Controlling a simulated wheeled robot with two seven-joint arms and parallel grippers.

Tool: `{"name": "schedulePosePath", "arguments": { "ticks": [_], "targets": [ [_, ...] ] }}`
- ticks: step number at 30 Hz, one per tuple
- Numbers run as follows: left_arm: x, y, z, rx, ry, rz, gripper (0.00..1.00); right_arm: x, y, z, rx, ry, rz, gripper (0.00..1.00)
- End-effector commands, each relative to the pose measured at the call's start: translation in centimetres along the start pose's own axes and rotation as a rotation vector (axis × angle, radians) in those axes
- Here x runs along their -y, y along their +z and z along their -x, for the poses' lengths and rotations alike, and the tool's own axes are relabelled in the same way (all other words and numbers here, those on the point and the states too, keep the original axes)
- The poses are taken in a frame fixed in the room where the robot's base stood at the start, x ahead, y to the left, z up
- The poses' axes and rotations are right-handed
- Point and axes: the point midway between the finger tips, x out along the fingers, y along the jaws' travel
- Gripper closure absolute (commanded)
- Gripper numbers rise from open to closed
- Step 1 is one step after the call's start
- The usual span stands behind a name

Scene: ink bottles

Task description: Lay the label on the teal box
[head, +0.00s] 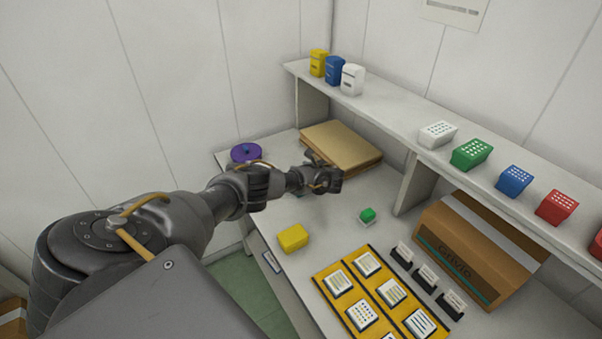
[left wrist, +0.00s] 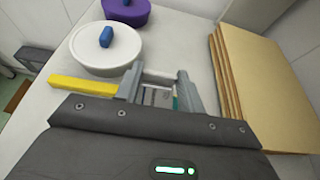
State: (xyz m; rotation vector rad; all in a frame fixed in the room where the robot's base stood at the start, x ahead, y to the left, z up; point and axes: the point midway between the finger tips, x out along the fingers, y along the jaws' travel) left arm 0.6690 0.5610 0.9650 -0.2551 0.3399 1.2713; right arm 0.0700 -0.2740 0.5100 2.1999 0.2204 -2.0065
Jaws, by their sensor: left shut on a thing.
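My left gripper (head: 328,180) is low over the far part of the table, left of the brown board stack. In the left wrist view, its two grey fingers (left wrist: 160,90) are shut on a small white label (left wrist: 156,96) with dark lines. A narrow strip of the teal box (left wrist: 175,103) shows by the right finger; the rest is hidden by the gripper. I cannot tell whether the label touches the box. My right gripper is not in view.
Brown boards (head: 341,147) and a purple lidded pot (head: 245,152) stand at the back; a white pot (left wrist: 105,48) is close to the gripper. A yellow box (head: 293,237), a small green thing (head: 368,214), label holders (head: 427,277) and yellow trays (head: 372,293) lie nearer.

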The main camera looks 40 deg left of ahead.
Motion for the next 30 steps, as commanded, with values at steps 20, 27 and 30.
{"name": "schedulePosePath", "arguments": {
  "ticks": [20, 27, 30],
  "targets": [
    [0.2, -3.2, -2.0, 0.001, 0.000, 0.000, 0.82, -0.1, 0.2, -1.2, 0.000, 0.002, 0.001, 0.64],
    [0.3, -3.4, -2.0, 0.001, 0.000, 0.000, 0.44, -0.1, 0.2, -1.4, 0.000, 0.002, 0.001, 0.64],
    [0.3, -3.4, -2.0, 0.001, 0.000, 0.000, 0.40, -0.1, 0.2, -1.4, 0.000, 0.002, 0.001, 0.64]
  ]
}}
